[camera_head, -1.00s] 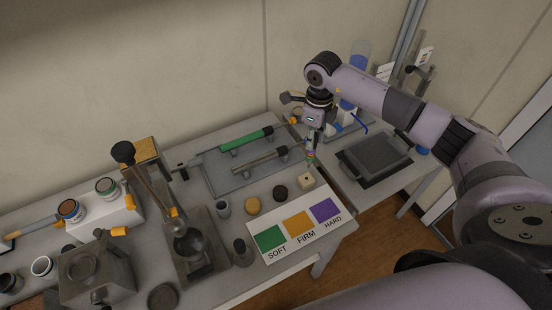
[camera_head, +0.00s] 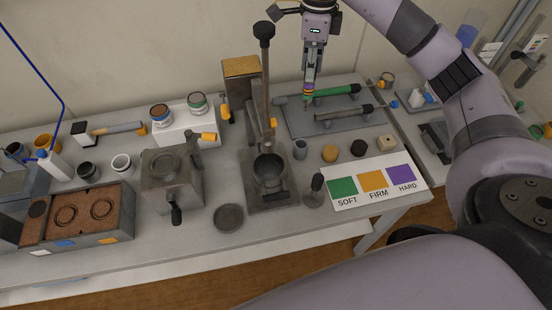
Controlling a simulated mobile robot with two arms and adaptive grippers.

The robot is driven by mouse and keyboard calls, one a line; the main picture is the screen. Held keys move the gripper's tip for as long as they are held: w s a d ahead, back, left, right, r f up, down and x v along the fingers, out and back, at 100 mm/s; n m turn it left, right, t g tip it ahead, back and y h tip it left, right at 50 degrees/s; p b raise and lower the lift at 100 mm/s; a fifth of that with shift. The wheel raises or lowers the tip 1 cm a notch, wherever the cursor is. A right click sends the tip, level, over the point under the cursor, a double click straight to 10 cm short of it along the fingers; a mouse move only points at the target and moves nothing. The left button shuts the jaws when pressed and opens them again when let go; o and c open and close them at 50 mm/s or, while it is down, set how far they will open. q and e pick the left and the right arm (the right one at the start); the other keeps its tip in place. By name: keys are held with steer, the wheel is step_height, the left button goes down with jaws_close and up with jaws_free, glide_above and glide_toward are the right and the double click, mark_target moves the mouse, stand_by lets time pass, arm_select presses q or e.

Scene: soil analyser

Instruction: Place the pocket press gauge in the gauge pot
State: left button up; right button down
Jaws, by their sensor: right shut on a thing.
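My right gripper (camera_head: 310,72) points down above the back of the bench, shut on a slim upright gauge with coloured bands (camera_head: 308,93). I take this to be the pocket press gauge; its upper part is hidden between the fingers. Its lower tip appears in front of the tray with the green-handled tool, but I cannot tell its exact height. A small grey open cup (camera_head: 300,150), which looks like the gauge pot, stands upright below and slightly left of the gripper, apart from the gauge. My left gripper is out of view.
The grey tool tray (camera_head: 345,127) holds a green-handled tool (camera_head: 332,92) and a dark-handled tool (camera_head: 345,112). A tall lever press (camera_head: 268,170) stands left of the cup. Yellow, black and beige samples sit to its right, behind the SOFT/FIRM/HARD card (camera_head: 350,197).

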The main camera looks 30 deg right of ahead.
steer(key=f, duration=0.2)
steer(key=shift+a+f, duration=0.25)
steer(key=shift+f, duration=0.05)
steer(key=p, duration=0.1)
glide_above(305, 110)
steer(key=f, duration=0.4)
steer(key=shift+w+d+f, duration=0.1)
steer(key=shift+d, duration=0.15)
step_height(305, 110, down, 9)
steer(key=shift+w+r+p, duration=0.1)
steer(key=shift+p, duration=0.8)
step_height(305, 110, down, 5)
steer(key=shift+r, duration=0.2)
steer(key=c, duration=1.4)
jaws_free()
arm_select(q)
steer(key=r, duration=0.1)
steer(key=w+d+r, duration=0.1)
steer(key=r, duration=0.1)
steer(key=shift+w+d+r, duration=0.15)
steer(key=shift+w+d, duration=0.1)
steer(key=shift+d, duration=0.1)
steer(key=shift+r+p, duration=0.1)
steer(key=shift+p, duration=0.25)
arm_select(e)
steer(key=shift+r, duration=0.1)
